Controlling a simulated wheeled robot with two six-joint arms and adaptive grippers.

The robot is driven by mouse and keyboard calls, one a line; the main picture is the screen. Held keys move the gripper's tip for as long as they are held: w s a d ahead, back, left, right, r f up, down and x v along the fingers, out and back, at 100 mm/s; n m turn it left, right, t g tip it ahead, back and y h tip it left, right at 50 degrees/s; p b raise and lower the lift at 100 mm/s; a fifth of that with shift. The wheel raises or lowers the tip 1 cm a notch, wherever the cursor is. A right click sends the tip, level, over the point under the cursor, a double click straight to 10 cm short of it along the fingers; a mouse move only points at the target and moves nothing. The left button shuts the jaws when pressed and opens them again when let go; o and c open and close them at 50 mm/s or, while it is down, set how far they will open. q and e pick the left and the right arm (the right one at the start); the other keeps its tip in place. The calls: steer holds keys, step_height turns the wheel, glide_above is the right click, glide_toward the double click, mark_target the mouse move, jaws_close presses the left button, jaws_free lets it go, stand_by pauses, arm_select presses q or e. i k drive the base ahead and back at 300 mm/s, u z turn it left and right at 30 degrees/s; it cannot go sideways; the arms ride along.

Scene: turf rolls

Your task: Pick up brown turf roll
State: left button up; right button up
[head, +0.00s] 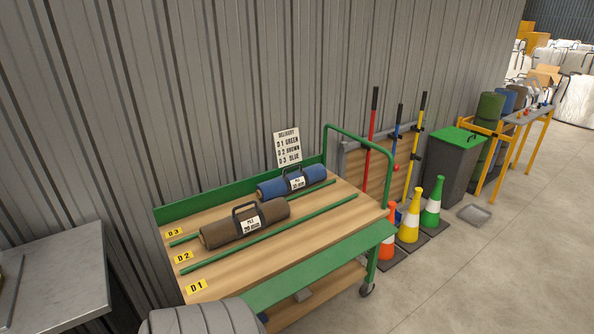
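A brown turf roll (270,213) lies on the wooden top of a green-framed cart (315,238), in the lane by the yellow D2 label (184,257). It has a black handle standing up on top and a white tag on its front side. Two green rails (300,225) divide the cart top, and the brown roll lies between them. A blue turf roll (272,188) with a black handle lies behind it, in the lane by the D3 label (174,232). Neither of my grippers shows in the head view.
A sign (287,147) behind the cart reads D1 green, D2 brown, D3 blue. The front D1 lane (197,287) looks empty. A metal table (55,275) stands at left. Cones (409,225), long-handled tools and a green-lidded bin (456,165) stand right. Floor (470,270) is clear at lower right.

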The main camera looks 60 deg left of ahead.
mark_target(213, 235)
steer(key=u, duration=0.15)
steer(key=i, duration=1.15)
steer(key=u, duration=1.15)
steer(key=i, duration=0.85)
steer(key=u, duration=1.1)
steer(key=i, duration=0.3)
steer(key=u, duration=0.2)
